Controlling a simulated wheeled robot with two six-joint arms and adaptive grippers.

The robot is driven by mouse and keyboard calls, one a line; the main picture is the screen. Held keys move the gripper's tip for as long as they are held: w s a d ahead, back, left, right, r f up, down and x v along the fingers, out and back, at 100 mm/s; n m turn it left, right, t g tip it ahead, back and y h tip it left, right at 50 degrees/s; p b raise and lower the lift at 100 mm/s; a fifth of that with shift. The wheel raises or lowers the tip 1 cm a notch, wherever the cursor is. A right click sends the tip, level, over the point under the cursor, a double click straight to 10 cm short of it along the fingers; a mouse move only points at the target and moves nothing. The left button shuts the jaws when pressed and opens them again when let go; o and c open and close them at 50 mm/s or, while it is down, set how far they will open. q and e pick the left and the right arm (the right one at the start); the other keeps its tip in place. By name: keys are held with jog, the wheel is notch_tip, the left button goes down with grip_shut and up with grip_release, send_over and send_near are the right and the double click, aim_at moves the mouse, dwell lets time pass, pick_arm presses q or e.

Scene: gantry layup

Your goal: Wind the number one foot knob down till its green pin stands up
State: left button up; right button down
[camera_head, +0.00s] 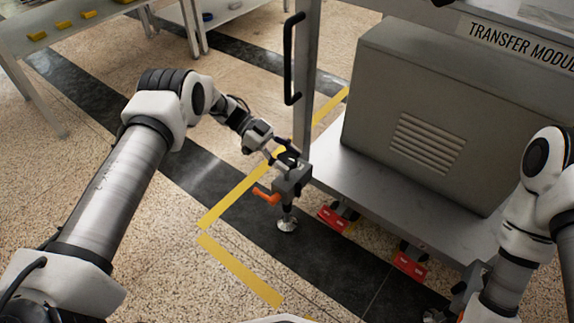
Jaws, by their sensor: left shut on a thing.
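My left gripper (284,155) is at the top of the number one foot (293,181), a grey bracket at the near left corner of the transfer module cart. It is shut on the dark foot knob, which the fingers mostly cover. An orange lever (266,195) sticks out to the left of the bracket. A round metal pad (287,224) hangs below on a short stem, at or just above the floor; I cannot tell which. I can make out no green pin. My right arm comes in at the right edge, and its gripper does not show.
The cart (390,195) carries a grey vented cabinet (420,120). A black handle (291,60) is on its left post. Red-marked castors (333,219) sit under its edge. A bench (75,38) with yellow items stands at the upper left. The floor left of the foot is clear.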

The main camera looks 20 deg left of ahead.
pick_arm(q)
jog(key=shift+f+m+g+y+b, duration=0.3)
jog(key=shift+m+g+b, duration=0.55)
jog(key=shift+b, duration=0.3)
jog(key=shift+r+m+g+b, duration=0.25)
jog(key=shift+g+b, duration=0.1)
jog(key=o, duration=1.2)
jog(key=shift+c, duration=0.2)
jog(key=shift+r, duration=0.15)
notch_tip(320, 180, up, 10)
jog(key=shift+f, duration=0.1)
